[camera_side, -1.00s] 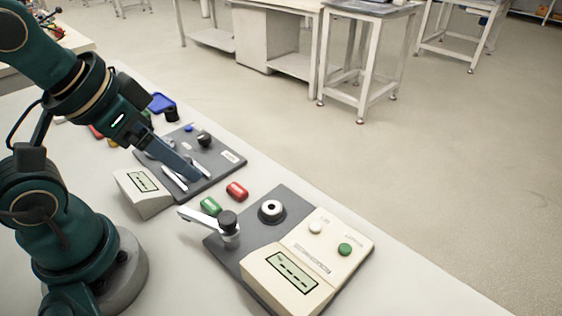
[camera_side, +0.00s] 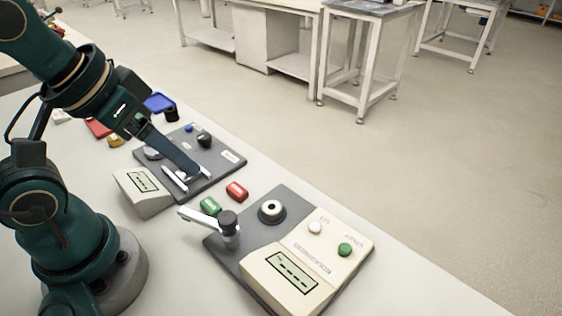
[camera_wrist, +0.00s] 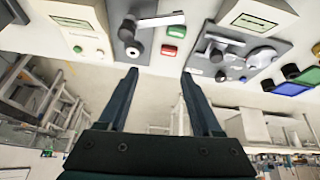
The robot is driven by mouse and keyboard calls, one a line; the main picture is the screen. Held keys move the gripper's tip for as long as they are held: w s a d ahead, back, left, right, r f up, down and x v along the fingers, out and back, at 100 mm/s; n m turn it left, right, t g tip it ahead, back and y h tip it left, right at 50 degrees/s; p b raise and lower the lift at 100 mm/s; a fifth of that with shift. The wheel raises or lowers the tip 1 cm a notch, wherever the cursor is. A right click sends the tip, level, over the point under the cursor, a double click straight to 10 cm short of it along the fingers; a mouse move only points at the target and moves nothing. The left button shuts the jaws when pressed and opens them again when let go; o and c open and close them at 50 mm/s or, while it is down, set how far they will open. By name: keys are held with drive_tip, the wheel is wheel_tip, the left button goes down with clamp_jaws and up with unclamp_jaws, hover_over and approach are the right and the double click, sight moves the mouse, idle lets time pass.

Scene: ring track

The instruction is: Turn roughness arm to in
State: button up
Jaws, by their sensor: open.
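The near device has a dark base (camera_side: 263,235) and a pale swing arm (camera_side: 200,215) on a black-capped post, pointing left; this arm also shows in the wrist view (camera_wrist: 162,19). The far device has a dark base (camera_side: 225,172), a black knob (camera_side: 204,140) and a slim silver arm (camera_wrist: 224,40) beside a silver disc (camera_wrist: 261,56). Labels are too small to read, so I cannot tell which is the roughness arm. My gripper (camera_wrist: 162,73) is open and empty. In the side view its fingers overlap the far device and hide part of it; contact is unclear.
A red block (camera_side: 237,191) and a green block (camera_side: 210,206) lie between the devices. The near device carries a ring (camera_side: 271,210) and a beige panel (camera_side: 325,245) with buttons. A blue tray (camera_side: 160,102) and black cup (camera_side: 171,114) stand beyond. The table's right strip is clear.

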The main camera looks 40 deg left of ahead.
drive_tip(key=g, duration=0.5)
hover_over(226, 217)
drive_tip(key=f, duration=0.2)
drive_tip(key=shift+w+a+f, duration=0.15)
drive_tip(key=shift+a+f, duration=0.15)
drive_tip(key=shift+f, duration=0.05)
drive_tip(key=shift+s+d+f, duration=0.1)
drive_tip(key=shift+d+f, duration=0.1)
drive_tip(key=shift+f, duration=0.25)
drive_tip(key=shift+s+d+f, duration=0.1)
drive_tip(key=shift+d+f, duration=0.05)
drive_tip(key=shift+f, duration=2.5)
clamp_jaws()
